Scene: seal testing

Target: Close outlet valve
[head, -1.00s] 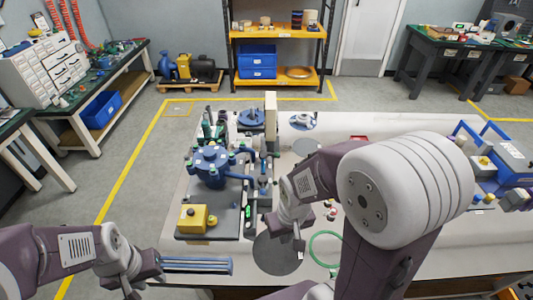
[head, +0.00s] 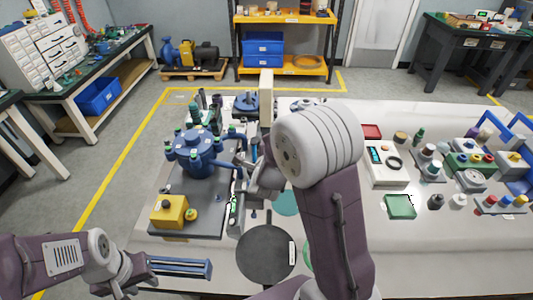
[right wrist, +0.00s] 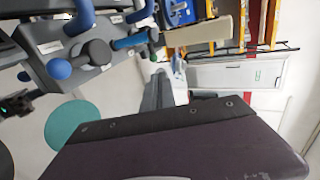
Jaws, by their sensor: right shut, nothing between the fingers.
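A test rig with a blue vessel (head: 195,155) stands at the table's left, with blue pipes on its right side. In the right wrist view, its grey block (right wrist: 75,45) carries a blue round knob (right wrist: 58,69), a dark grey knob (right wrist: 97,52) and a blue handle (right wrist: 130,41). I cannot tell which is the outlet valve; labels are unreadable. My right gripper (right wrist: 158,92) is shut and empty, apart from these knobs. In the head view it is beside the rig, partly hidden by my arm. My left gripper (head: 137,270) is low at the table's front left; its jaws are unclear.
A yellow box (head: 170,211) sits on the rig's front. A dark round disc (head: 265,252) and a teal disc (head: 286,203) lie right of the rig. A green pad (head: 400,207) and several instruments occupy the right side. Blue bars (head: 180,267) lie beside my left gripper.

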